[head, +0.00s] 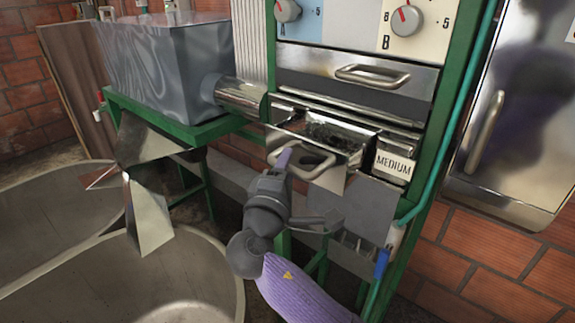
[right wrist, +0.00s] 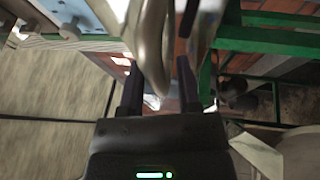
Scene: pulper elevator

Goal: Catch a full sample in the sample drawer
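The metal sample drawer (head: 362,141) stands pulled out of the green-framed machine in the head view. Its inside looks dark and mottled; I cannot tell whether that is material or shadow. Its loop handle (head: 305,168) is on the front and also shows in the right wrist view (right wrist: 154,50). My right gripper (head: 283,158) is at the left part of this handle. In the right wrist view, the fingers (right wrist: 160,88) stand apart with the handle's bar between them, and a gap shows beside the right finger. My left gripper is not in view.
A closed panel with a handle (head: 372,75) and dials (head: 407,20) are above the drawer. A "MEDIUM" plate (head: 394,165) is right of it. A metal hopper box (head: 160,65) with a pipe stands left. Large round tanks (head: 60,215) fill the lower left. A cabinet (head: 515,120) hangs right.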

